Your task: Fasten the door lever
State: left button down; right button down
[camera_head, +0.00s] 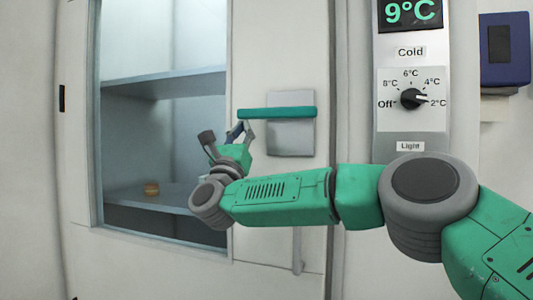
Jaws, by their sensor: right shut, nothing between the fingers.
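The door lever (277,112) is a green bar lying level across a grey plate (291,138) on the pale door (270,200). Its left end sticks out past the plate. My right gripper (241,130) is just below the left end of the lever, shut and empty. I cannot tell whether its fingertips touch the lever. My right arm comes in from the lower right and crosses in front of the door. My left gripper is not in view.
A tall window (165,150) in the door shows shelves inside, with a small brown round item (151,189) on one. A control panel (410,90) with a dial and 9°C display is right of the door. A blue box (504,50) hangs at far right.

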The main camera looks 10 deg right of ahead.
jog(key=s+a+f+b, duration=0.1)
jog(key=s+a+f, duration=0.1)
jog(key=f, duration=0.3)
jog(key=s+a+f, duration=0.2)
jog(key=s+f, duration=0.1)
jog(key=f, duration=0.3)
jog(key=shift+s+f+b, duration=0.15)
jog(key=shift+s+b, duration=0.2)
